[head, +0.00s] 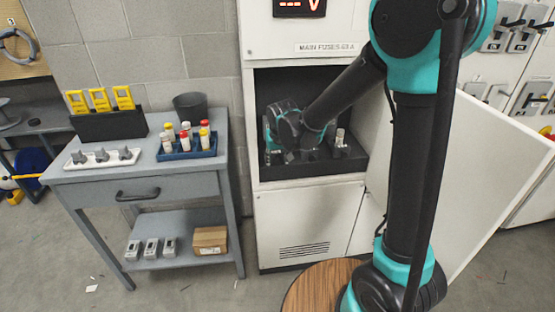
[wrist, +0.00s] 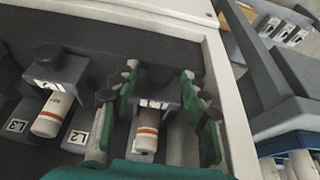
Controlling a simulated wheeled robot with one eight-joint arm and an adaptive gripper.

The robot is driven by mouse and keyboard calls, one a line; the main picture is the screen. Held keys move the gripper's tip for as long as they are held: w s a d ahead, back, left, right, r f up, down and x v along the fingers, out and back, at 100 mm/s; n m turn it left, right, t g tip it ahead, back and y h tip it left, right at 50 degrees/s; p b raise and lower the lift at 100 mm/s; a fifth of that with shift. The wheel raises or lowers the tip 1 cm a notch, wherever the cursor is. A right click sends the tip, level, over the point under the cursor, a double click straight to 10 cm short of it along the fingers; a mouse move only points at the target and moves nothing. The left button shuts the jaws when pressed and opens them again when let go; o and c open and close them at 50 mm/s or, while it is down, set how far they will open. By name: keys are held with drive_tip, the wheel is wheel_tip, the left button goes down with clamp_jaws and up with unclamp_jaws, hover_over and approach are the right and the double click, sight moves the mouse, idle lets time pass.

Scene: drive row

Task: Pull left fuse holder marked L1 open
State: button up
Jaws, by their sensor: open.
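My gripper (head: 288,150) is inside the left part of the dark recess (head: 262,92) under the "MAIN FUSES 63 A" sign. In the wrist view its green fingers are spread apart, one on each side of a grey fuse holder (wrist: 150,96) with a black knob. A white fuse with an orange band (wrist: 147,132) shows below that holder. I cannot clearly read the plate on this holder. Labels L3 (wrist: 17,125) and L2 (wrist: 78,137) lie to its left. A second holder (wrist: 60,73) with a banded fuse (wrist: 51,115) stands beside the left finger.
A grey trolley (head: 135,187) stands left of the cabinet, with a blue tray (head: 190,153) of several fuses, a white rack (head: 82,164), yellow tags (head: 99,99) and a dark bin (head: 189,106). The white cabinet door (head: 470,170) is open at right. A round wooden stool top (head: 312,288) is in front.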

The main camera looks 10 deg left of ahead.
clamp_jaws()
idle(0.3)
drive_tip(key=s+d, duration=0.3)
drive_tip(key=s, duration=1.1)
drive_tip(key=shift+d, duration=0.4)
unclamp_jaws()
drive_tip(key=shift+r, duration=0.1)
